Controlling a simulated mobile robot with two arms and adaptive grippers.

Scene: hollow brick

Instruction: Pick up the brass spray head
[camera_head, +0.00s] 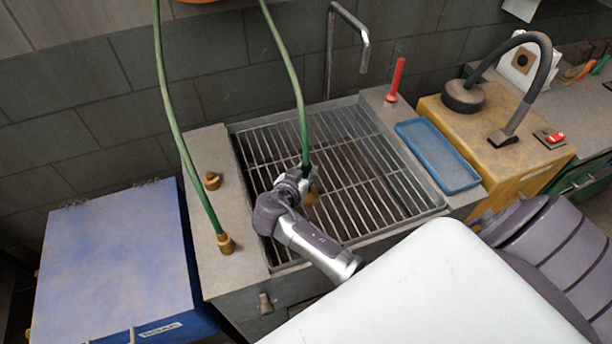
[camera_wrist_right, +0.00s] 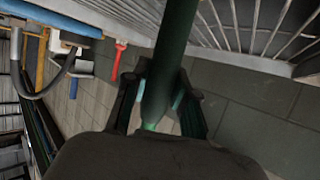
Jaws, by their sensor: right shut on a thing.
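A green hose (camera_head: 295,85) comes down from the top of the head view into my right gripper (camera_head: 301,175). A small brass-coloured piece, which looks like the spray head (camera_head: 313,196), shows just below the gripper, partly hidden by it. My right gripper is shut on the hose above the sink grate (camera_head: 365,165). In the right wrist view the hose (camera_wrist_right: 172,50) runs between both fingers; its brass end is hidden there. My left gripper is not in view.
A second green hose (camera_head: 178,130) ends in a brass fitting (camera_head: 226,244) on the sink's left ledge. A brass knob (camera_head: 212,181) stands near it. A blue tray (camera_head: 437,155), a red-handled tool (camera_head: 396,80) and a metal faucet (camera_head: 347,15) surround the sink.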

